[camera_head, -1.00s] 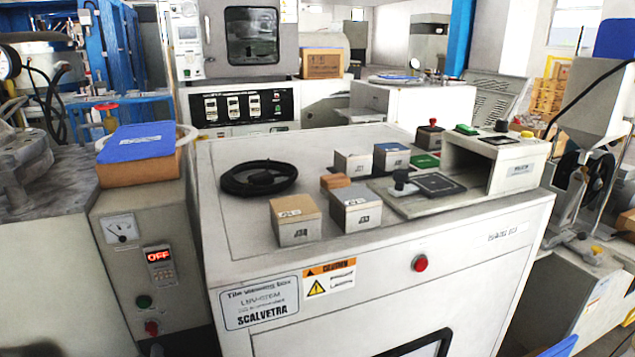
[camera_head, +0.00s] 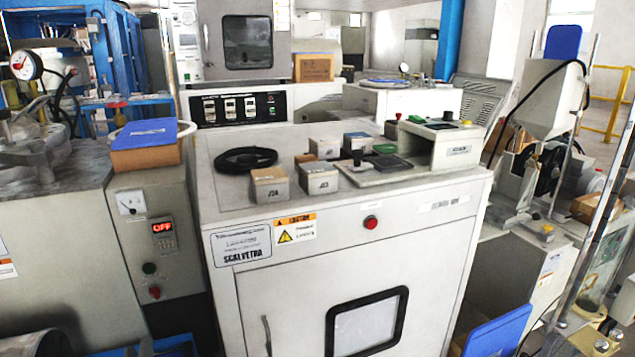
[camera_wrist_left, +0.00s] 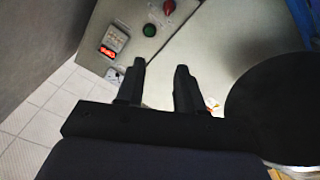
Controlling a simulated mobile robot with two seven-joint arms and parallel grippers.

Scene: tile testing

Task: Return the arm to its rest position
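My left gripper (camera_wrist_left: 160,68) shows in the left wrist view as two dark fingers with a clear gap and nothing between them. It is open and empty. Beyond its fingertips is the grey control box, with a red OFF display (camera_wrist_left: 108,52), a green button (camera_wrist_left: 150,30) and a red button (camera_wrist_left: 169,7). In the head view I cannot clearly make out the left gripper's fingers at the bottom edge. My right gripper is not in view.
The white testing cabinet (camera_head: 340,240) stands in the middle, with a black cable coil (camera_head: 245,160) and several small blocks on top. A blue-topped box (camera_head: 146,145) sits on the control box (camera_head: 137,270). Pale floor tiles (camera_wrist_left: 40,130) show in the wrist view.

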